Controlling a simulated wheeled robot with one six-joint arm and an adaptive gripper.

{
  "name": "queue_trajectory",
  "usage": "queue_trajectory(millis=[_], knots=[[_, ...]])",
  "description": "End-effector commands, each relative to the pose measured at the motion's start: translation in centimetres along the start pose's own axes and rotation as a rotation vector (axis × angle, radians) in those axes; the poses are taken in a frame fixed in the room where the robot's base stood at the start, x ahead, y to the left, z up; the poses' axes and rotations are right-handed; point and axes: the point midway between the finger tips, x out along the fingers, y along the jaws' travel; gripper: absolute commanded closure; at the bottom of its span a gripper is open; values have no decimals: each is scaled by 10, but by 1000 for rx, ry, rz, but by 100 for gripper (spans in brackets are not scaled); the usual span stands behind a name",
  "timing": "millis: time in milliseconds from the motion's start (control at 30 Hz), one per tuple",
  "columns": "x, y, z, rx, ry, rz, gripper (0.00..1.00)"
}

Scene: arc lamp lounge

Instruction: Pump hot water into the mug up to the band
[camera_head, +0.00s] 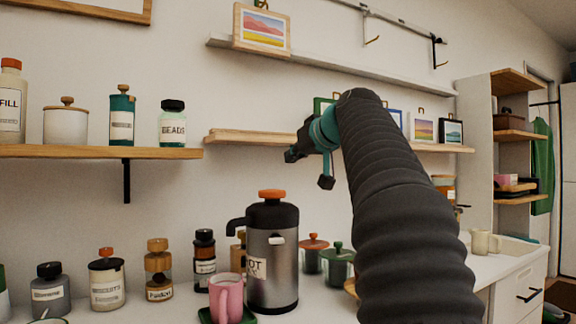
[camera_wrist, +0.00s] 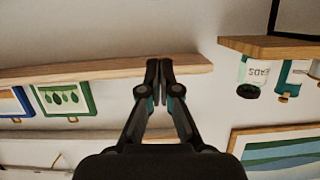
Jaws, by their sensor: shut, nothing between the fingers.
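A steel hot-water airpot (camera_head: 272,268) with a black top and an orange pump knob (camera_head: 271,194) stands upright on the counter. Its black spout points left, over the pink mug (camera_head: 228,299). The mug stands in a green tray (camera_head: 206,317), just left of the pot. I cannot make out the band or the water level. My gripper (camera_head: 307,165) is raised above and right of the pump knob, in front of the wall shelf and apart from the pot. In the wrist view my gripper (camera_wrist: 160,68) has its fingertips together, with nothing between them.
Jars and bottles, such as one with an orange stopper (camera_head: 158,268), line the counter left of the pot. Lidded pots (camera_head: 313,255) stand to its right. A wall shelf (camera_head: 258,138) lies behind my gripper. A cream mug (camera_head: 485,241) is far right.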

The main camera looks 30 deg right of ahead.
Motion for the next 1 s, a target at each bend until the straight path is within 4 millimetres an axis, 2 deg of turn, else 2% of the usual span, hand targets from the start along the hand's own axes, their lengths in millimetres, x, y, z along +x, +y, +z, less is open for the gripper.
queue_trajectory(millis=[467,533,700,1000], knots=[[88,-2,-1,0,-2,-4,100],[89,-1,13,0,-1,-1,100],[93,-1,31,1,-1,-2,100],[95,-1,39,0,0,-1,100]])
